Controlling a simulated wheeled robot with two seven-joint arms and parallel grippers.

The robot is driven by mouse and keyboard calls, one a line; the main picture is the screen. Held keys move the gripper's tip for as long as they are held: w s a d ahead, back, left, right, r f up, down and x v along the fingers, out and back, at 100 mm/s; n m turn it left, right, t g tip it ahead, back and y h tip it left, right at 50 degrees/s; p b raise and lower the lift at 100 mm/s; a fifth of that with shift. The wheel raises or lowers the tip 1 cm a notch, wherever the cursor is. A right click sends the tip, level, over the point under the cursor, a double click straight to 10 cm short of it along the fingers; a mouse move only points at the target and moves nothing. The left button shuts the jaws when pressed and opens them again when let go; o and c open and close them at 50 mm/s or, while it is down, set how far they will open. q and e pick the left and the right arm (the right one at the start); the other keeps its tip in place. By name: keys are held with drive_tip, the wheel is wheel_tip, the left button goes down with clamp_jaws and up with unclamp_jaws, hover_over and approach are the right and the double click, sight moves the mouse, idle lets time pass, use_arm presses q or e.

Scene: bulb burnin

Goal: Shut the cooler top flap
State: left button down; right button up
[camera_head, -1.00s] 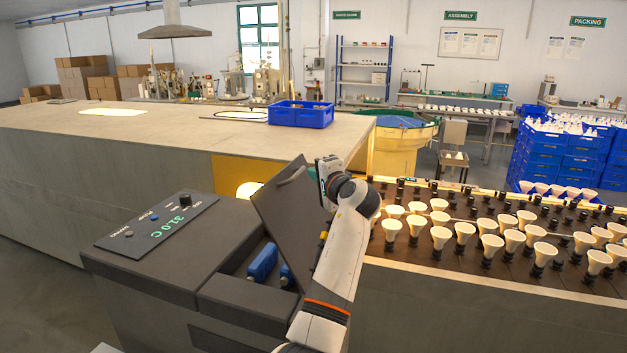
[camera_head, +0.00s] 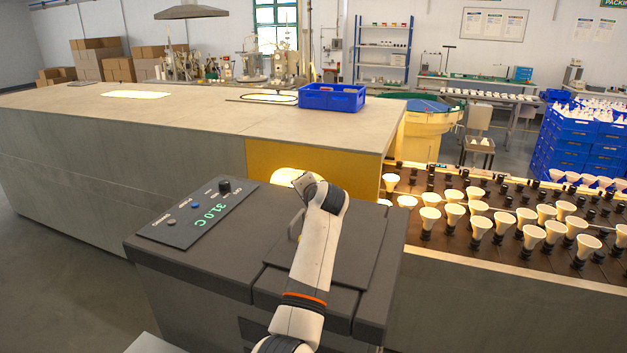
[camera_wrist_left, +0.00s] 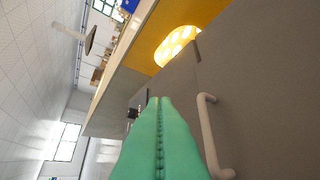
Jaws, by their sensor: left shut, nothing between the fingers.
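The dark grey cooler (camera_head: 185,262) stands in front of me. Its top flap (camera_head: 357,252) lies down over the opening, flat or nearly so; my arm covers part of it, so I cannot tell if it is fully flush. The flap's pale handle (camera_head: 294,226) shows just left of my arm, and it is large in the left wrist view (camera_wrist_left: 209,135). My left gripper (camera_wrist_left: 157,100), with green fingers, is shut and empty, beside the handle and apart from it. In the head view my wrist hides the fingers. My right gripper is not in view.
A control panel (camera_head: 196,214) with knobs and a green display is on the cooler's left. Behind stands a long grey bench (camera_head: 190,125) with a blue crate (camera_head: 332,97). A rack of bulbs (camera_head: 500,235) lies close on the right.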

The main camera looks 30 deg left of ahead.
sight(296, 220)
use_arm(q)
drive_tip(key=f, duration=0.1)
drive_tip(key=a+f, duration=0.1)
drive_tip(key=f, duration=0.1)
drive_tip(key=a+f+b, duration=0.1)
drive_tip(key=f, duration=0.1)
drive_tip(key=shift+s+a, duration=0.2)
drive_tip(key=shift+s, duration=0.05)
drive_tip(key=shift+a+f+b, duration=0.2)
drive_tip(key=shift+f+b, duration=0.1)
drive_tip(key=shift+f, duration=0.55)
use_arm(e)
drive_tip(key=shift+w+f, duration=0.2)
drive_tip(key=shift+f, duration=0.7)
